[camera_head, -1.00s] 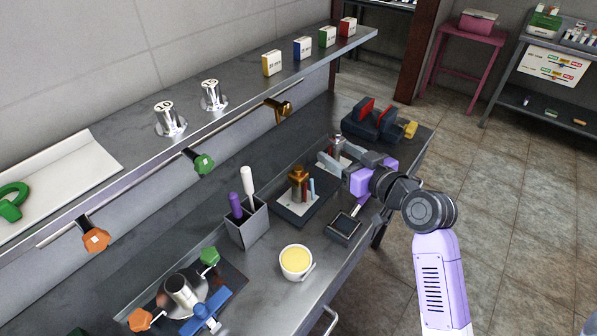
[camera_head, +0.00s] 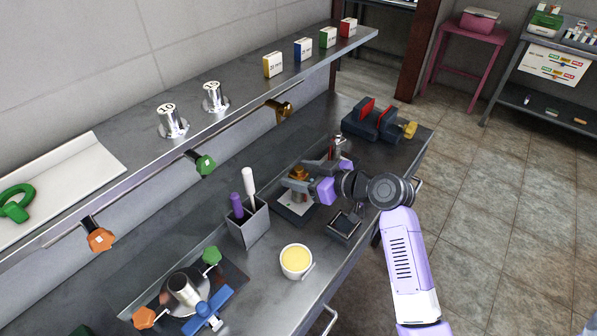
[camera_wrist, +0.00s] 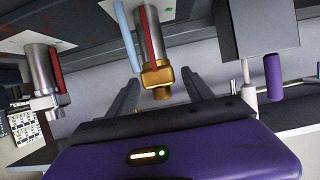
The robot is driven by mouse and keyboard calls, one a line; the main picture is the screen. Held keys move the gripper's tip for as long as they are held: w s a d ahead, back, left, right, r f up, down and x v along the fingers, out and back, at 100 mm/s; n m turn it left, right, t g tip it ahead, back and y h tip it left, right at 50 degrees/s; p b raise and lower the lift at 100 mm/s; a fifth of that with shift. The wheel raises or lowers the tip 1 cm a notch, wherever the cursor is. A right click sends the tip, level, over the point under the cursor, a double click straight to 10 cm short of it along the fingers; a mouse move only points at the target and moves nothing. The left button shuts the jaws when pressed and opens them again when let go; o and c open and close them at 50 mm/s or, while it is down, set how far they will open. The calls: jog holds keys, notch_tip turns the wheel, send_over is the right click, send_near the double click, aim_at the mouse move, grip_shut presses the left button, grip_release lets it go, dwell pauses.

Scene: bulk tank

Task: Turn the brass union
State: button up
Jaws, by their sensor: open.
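The brass union (camera_head: 299,171) stands on a white-topped dark plate (camera_head: 293,210) on the workbench. In the wrist view the union (camera_wrist: 158,78) is a gold hex nut on a grey pipe with a red stripe and a light blue strip beside it. My gripper (camera_head: 303,177) is open at the union's height, its lilac body to the right of it. In the wrist view one finger lies on each side of the union, with gaps visible. In the head view the fingers partly hide the union. I cannot tell whether the nut is fully between the tips.
A silver fitting with a red stripe (camera_wrist: 43,72) stands near, also behind my gripper in the head view (camera_head: 338,147). A grey holder (camera_head: 250,226) with purple and white handles is to the left. A yellow-filled cup (camera_head: 296,261) sits in front. A red-jawed vise (camera_head: 375,122) is further back.

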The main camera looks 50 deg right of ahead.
jog(key=shift+w+f, duration=0.15)
jog(key=shift+w, duration=0.15)
grip_shut()
